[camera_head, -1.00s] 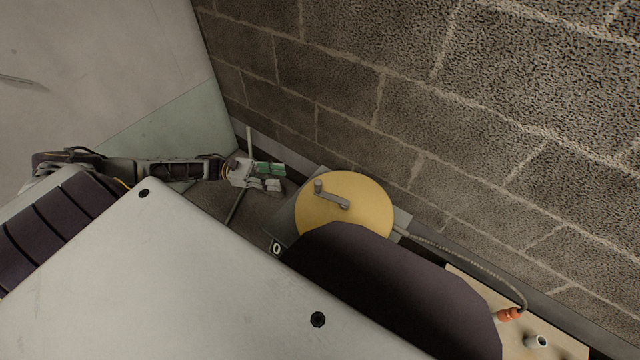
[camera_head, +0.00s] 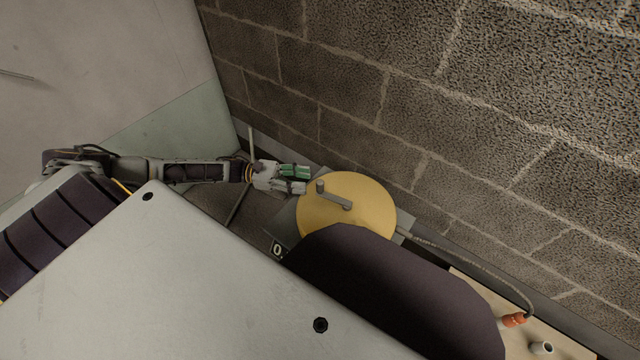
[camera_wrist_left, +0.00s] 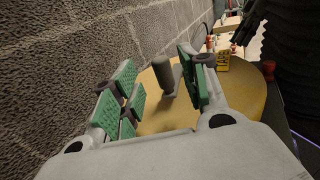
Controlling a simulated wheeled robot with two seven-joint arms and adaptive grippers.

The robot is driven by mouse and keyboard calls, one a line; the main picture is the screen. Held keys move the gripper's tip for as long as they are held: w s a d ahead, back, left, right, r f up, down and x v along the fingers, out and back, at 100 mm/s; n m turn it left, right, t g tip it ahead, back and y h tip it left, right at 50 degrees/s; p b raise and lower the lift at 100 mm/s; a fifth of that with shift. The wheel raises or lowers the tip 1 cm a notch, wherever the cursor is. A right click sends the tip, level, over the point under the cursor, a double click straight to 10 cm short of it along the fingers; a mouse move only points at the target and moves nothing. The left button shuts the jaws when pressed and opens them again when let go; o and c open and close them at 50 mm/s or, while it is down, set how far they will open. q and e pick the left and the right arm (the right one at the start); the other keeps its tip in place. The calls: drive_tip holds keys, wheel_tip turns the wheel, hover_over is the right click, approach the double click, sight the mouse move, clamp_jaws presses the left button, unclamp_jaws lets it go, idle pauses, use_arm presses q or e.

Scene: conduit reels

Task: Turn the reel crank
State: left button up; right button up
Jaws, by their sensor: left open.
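The yellow round reel (camera_head: 372,207) lies flat near the block wall, partly hidden by my own dark body part. Its grey crank (camera_head: 334,198) sits on top, with the upright handle knob at the left end. My left gripper (camera_head: 307,180) is open and empty, just left of the knob and close to it. In the left wrist view the crank handle (camera_wrist_left: 163,73) stands ahead between the green-padded fingers (camera_wrist_left: 160,88), with the yellow reel (camera_wrist_left: 240,92) below and beyond. I cannot tell that any finger touches it.
The block wall (camera_head: 400,90) runs close behind the reel. A grey hose (camera_head: 470,252) leads right from the reel to an orange fitting (camera_head: 514,320) on a pale board, beside a small white cylinder (camera_head: 541,348). A counter plate (camera_head: 278,249) sits at the reel's front left.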

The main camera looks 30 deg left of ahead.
sight(320, 182)
use_arm(q)
drive_tip(key=shift+b+x, duration=0.75)
drive_tip(key=shift+x, duration=2.45)
clamp_jaws()
